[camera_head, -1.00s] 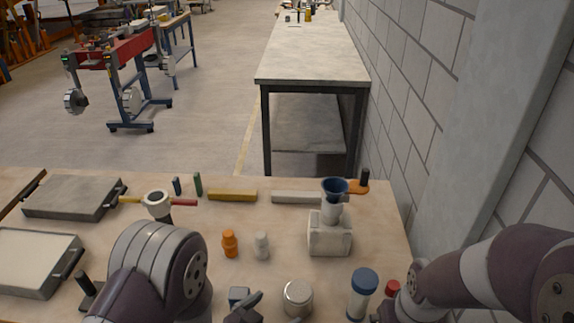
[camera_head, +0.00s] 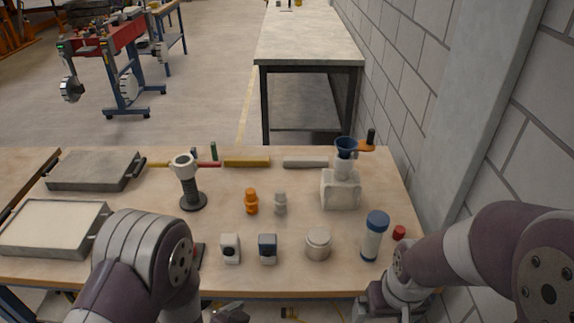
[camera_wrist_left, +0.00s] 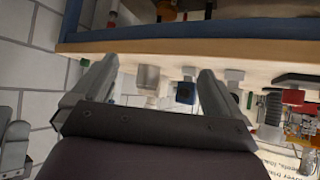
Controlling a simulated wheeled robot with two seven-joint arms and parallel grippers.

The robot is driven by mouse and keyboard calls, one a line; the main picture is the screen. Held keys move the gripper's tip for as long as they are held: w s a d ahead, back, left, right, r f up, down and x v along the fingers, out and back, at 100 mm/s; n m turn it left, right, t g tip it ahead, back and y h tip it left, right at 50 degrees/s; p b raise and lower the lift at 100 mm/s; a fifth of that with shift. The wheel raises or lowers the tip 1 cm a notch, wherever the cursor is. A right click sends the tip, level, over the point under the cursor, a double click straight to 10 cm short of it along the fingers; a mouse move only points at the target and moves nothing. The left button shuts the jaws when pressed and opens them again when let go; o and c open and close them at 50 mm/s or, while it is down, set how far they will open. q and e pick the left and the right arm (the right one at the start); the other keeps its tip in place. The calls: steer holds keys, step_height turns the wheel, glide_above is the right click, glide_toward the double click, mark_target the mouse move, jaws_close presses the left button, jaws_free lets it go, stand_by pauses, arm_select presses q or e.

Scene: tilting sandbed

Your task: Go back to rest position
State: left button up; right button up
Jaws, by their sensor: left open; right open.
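My left gripper (camera_head: 228,313) shows only in part at the bottom edge of the head view, in front of the table's near edge. In the left wrist view its two fingers (camera_wrist_left: 150,85) are spread apart with nothing between them, and the table edge lies beyond. My right gripper (camera_head: 372,302) is at the table's front right, below the blue-capped bottle (camera_head: 372,240) in the picture. It is open; its fingertips are partly hidden by my arm. No object shows in either gripper.
The wooden table (camera_head: 120,270) holds two shallow trays (camera_head: 45,252), a dark stand (camera_head: 193,204), two small blocks (camera_head: 231,250), a round tin (camera_head: 318,244), an orange bottle (camera_head: 251,203) and a white block with a blue funnel (camera_head: 341,190). A brick wall (camera_head: 400,80) bounds the right.

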arm_select(q)
steer(key=s+a+n+g+y, duration=0.3)
steer(key=s+a+g+y, duration=0.15)
steer(key=a+g, duration=0.2)
steer(key=s+a+r+n+g+y+p, duration=0.1)
steer(key=a+r+n, duration=0.2)
steer(key=r, duration=0.8)
steer(key=shift+a+r, duration=0.35)
steer(key=shift+a, duration=0.1)
